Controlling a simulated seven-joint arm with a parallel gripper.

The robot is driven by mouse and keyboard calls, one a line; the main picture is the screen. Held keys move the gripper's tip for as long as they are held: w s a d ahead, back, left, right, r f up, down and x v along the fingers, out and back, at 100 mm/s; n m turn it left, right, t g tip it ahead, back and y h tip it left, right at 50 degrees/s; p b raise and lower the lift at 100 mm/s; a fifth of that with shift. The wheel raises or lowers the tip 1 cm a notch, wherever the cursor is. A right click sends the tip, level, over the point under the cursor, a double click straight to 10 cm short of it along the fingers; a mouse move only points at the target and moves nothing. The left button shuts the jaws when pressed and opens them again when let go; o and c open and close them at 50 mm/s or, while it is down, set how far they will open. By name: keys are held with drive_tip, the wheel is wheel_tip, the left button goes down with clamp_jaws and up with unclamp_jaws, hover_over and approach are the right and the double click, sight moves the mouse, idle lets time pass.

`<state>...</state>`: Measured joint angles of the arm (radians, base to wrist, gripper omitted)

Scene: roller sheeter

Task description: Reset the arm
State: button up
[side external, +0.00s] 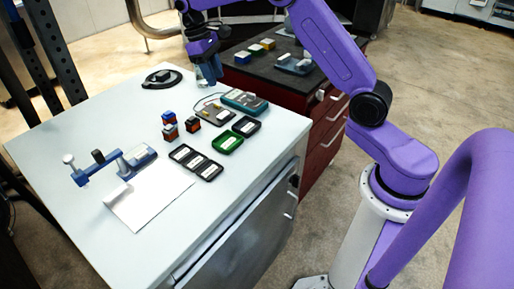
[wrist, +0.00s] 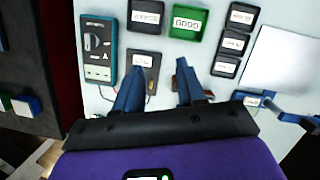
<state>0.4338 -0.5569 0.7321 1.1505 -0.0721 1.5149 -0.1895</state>
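My gripper (side external: 209,76) is above the far right part of the white table (side external: 95,125) in the side view, pointing down. In the wrist view its two blue fingers (wrist: 158,68) are well apart, with nothing held between them. Below them is a small grey device (wrist: 143,62). Small orange and dark cubes are partly hidden behind the right finger in the wrist view. In the side view the red, blue and black cubes (side external: 170,132) stand on the table, clear of my gripper.
A teal device (side external: 245,101), a green tray (side external: 227,145), black trays (side external: 247,126) and a blue roller frame (side external: 115,165) beside white paper (side external: 150,205) occupy the table. A round black dish (side external: 162,79) lies at the back. A dark-topped red cabinet (side external: 325,135) adjoins the table.

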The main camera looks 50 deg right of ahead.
drive_tip(key=s+a+r+n+t, duration=0.1)
drive_tip(key=s+a+r+n, duration=0.1)
drive_tip(key=s+a, duration=0.45)
drive_tip(key=s+a+r+n+t, duration=0.15)
drive_tip(key=s+a, duration=0.25)
drive_tip(key=s, duration=0.6)
drive_tip(key=s+d+f+n, duration=0.1)
drive_tip(key=s+n, duration=0.1)
drive_tip(key=s, duration=0.9)
drive_tip(key=s+d+f+n+y, duration=0.1)
drive_tip(key=s+d+f+n, duration=0.1)
drive_tip(key=s, duration=0.9)
drive_tip(key=shift+d+f+n+y, duration=0.2)
drive_tip(key=shift+f+n+y, duration=0.1)
drive_tip(key=shift+n, duration=0.35)
